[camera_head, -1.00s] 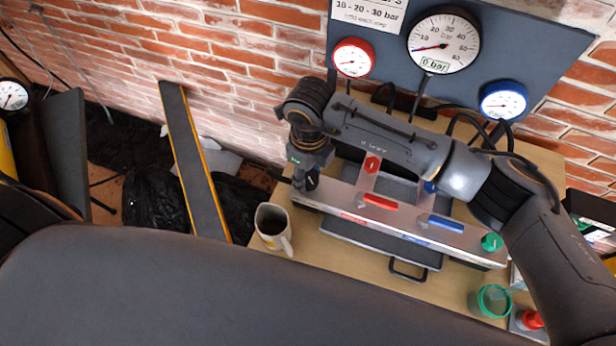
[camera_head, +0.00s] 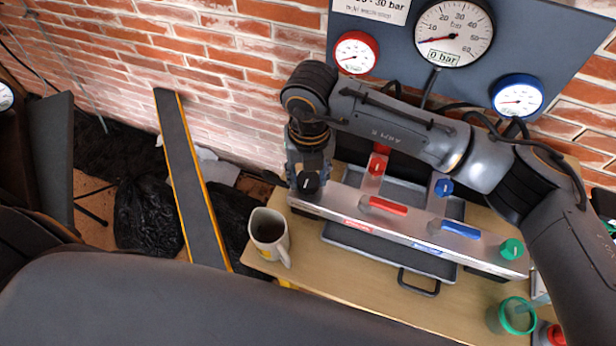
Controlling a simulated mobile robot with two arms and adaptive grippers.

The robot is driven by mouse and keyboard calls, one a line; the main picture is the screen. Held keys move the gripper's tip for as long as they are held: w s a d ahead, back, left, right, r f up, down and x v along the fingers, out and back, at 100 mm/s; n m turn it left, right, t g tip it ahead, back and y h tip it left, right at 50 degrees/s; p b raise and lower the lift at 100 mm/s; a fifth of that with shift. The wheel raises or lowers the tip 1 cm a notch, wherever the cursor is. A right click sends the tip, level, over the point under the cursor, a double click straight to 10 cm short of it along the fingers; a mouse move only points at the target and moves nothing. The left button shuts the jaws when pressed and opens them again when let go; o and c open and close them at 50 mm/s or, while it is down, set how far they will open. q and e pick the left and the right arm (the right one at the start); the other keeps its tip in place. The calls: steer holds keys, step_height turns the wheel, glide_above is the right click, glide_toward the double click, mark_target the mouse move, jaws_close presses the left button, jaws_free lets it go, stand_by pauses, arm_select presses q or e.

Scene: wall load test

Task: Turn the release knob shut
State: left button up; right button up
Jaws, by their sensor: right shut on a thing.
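A black knob (camera_head: 308,183) with a white mark sits at the left end of the silver panel (camera_head: 345,209). My right gripper (camera_head: 306,174) comes down over it from above and is shut on it. Its fingers are small and partly hidden by the wrist. The panel also carries a red lever (camera_head: 386,205), a blue lever (camera_head: 460,228) and a green knob (camera_head: 511,249) at its right end. The big gauge (camera_head: 454,35) reads 0 bar. My left gripper is not in view.
A mug (camera_head: 268,234) stands on the wooden table (camera_head: 330,265), just left of the panel. A green-rimmed cup (camera_head: 515,316) stands at the front right. A red-rimmed gauge (camera_head: 356,54) and a blue-rimmed gauge (camera_head: 517,96) hang on the blue board (camera_head: 395,42).

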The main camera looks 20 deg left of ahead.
mark_target(309, 179)
steer(key=shift+m, duration=0.4)
steer(key=o, duration=1.1)
steer(key=shift+o, duration=0.2)
steer(key=shift+r, duration=0.1)
step_height(309, 179, up, 12)
steer(key=shift+d, duration=0.1)
